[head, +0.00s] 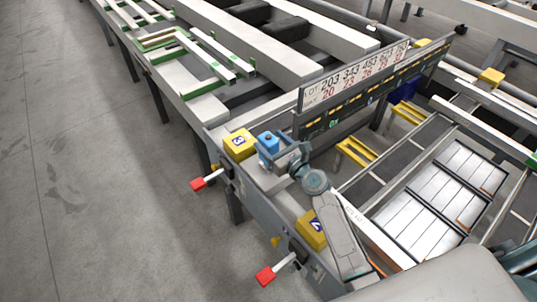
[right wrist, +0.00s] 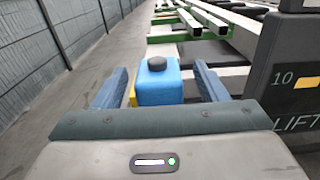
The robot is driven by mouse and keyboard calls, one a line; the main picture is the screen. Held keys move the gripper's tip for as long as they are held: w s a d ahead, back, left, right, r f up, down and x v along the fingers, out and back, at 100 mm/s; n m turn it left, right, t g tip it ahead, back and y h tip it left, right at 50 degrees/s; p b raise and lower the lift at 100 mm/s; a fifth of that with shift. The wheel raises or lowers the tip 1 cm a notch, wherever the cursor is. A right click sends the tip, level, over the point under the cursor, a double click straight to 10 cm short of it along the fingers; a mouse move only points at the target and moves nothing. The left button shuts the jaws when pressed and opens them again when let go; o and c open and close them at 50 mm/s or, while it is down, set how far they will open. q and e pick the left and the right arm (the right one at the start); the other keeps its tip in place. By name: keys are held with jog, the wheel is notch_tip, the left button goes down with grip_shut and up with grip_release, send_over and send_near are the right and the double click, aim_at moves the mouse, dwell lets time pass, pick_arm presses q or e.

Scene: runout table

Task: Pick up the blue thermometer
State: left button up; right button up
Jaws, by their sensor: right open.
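The blue thermometer (head: 268,143) is a small blue block with a dark round knob on top. It stands upright on the corner of the table frame, beside a yellow block (head: 240,145) marked 3. My right gripper (head: 283,155) is open, close on its right side in the head view. In the right wrist view the thermometer (right wrist: 158,85) sits between the two blue-grey fingers (right wrist: 158,92), with gaps on both sides. I cannot tell how far the fingers reach along it. My left gripper is not in view.
A dark board with a number sign (head: 355,75) rises behind the gripper. A second yellow block (head: 311,230) and two red-tipped levers (head: 198,184) (head: 266,275) are along the near edge. Pale beams (head: 250,35) lie beyond. The grey floor at left is clear.

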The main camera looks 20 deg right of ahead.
jog(key=shift+x, duration=0.8)
jog(key=shift+a, duration=0.1)
jog(key=c, duration=1.1)
jog(key=shift+o, duration=0.2)
jog(key=shift+r, duration=0.55)
jog(key=r, duration=0.1)
jog(key=r+p, duration=0.1)
jog(key=shift+s+r, duration=0.3)
jog(key=shift+s, duration=0.05)
jog(key=s+r, duration=0.1)
jog(key=s, duration=1.4)
jog(key=shift+s+a+r+b, duration=0.2)
jog(key=shift+a+b, duration=0.1)
